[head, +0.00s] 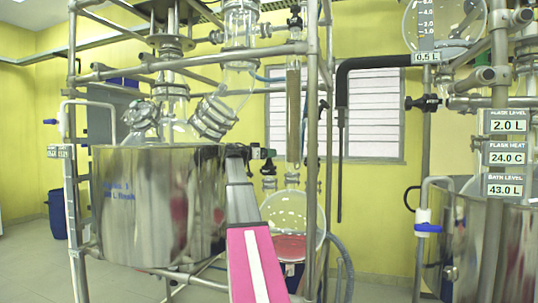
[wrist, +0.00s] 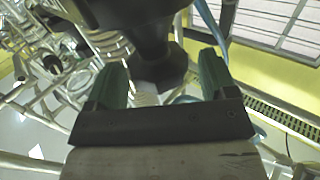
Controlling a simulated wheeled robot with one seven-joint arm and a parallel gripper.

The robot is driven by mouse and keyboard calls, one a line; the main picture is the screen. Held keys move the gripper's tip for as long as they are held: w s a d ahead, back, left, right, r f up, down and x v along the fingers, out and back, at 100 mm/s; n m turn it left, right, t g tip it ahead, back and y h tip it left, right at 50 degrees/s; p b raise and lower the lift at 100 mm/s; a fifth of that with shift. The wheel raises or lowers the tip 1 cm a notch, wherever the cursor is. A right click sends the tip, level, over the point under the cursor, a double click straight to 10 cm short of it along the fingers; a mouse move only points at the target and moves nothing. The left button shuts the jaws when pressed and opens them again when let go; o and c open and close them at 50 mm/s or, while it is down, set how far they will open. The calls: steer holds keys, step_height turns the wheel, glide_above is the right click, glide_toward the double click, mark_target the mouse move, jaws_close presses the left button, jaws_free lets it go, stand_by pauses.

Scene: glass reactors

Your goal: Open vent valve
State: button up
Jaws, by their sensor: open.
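A black knob-like part with a faceted end (wrist: 160,72) fills the upper middle of the wrist view; it looks like a valve handle, but I cannot tell for sure that it is the vent valve. My gripper (wrist: 161,64) is open, with one green finger on each side of this part and visible gaps between. In the head view my gripper (head: 262,153) is just right of the steel bath's rim, by the glass column. The small dark part at its tips there is partly hidden by the fingers.
A large steel bath (head: 155,205) stands left of my arm. A metal frame post (head: 311,150) stands close to the right of my gripper. A round glass flask (head: 290,215) hangs below. Another reactor (head: 485,240) with level displays is at the right.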

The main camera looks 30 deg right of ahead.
steer(key=shift+d, duration=0.45)
steer(key=c, duration=0.9)
steer(key=shift+s+n+t, duration=0.1)
steer(key=shift+n+t, duration=0.2)
steer(key=shift+t, duration=0.2)
steer(key=n+t, duration=0.1)
steer(key=t, duration=0.1)
steer(key=n+t, duration=0.1)
steer(key=t, duration=0.1)
steer(key=shift+s+f+n+y, duration=0.1)
steer(key=shift+n+y, duration=0.2)
steer(key=shift+n, duration=0.1)
steer(key=n+t+y, duration=0.2)
steer(key=t, duration=0.1)
steer(key=n+t+y, duration=0.2)
steer(key=n+t, duration=0.1)
steer(key=t, duration=0.1)
steer(key=shift+n+t+y, duration=2.4)
steer(key=shift+n+y, duration=0.1)
steer(key=shift+y, duration=0.5)
steer(key=shift+n+t+y, duration=0.7)
steer(key=shift+n+y, duration=0.8)
steer(key=shift+y, duration=0.8)
